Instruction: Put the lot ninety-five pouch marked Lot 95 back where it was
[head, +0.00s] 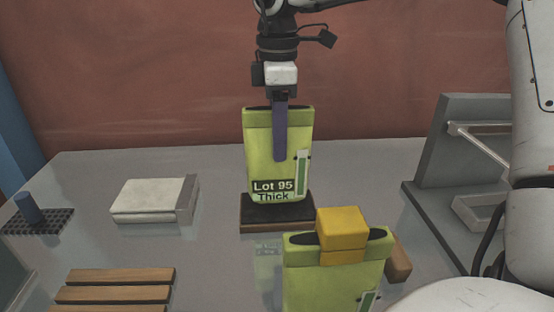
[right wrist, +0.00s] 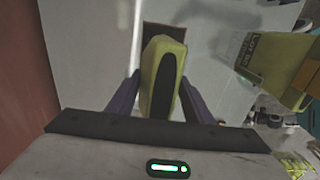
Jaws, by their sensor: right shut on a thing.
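The pouch marked Lot 95 Thick (head: 262,160) is yellow-green and upright, at the middle of the head view. My right gripper (head: 280,155) points down from above and is shut on its top part. In the right wrist view the pouch (right wrist: 163,75) is between the two purple fingers of my right gripper (right wrist: 158,95). The pouch's lower end is at a dark-topped block with a wooden base (head: 276,226); I cannot tell whether it touches it. My left gripper is not in view.
A second yellow-green pouch with a yellow block (head: 340,228) on top stands in front, to the right. A white box (head: 150,200), wooden slats (head: 115,290) and a black grid with a blue peg (head: 28,208) are left. A grey stand (head: 480,140) is right.

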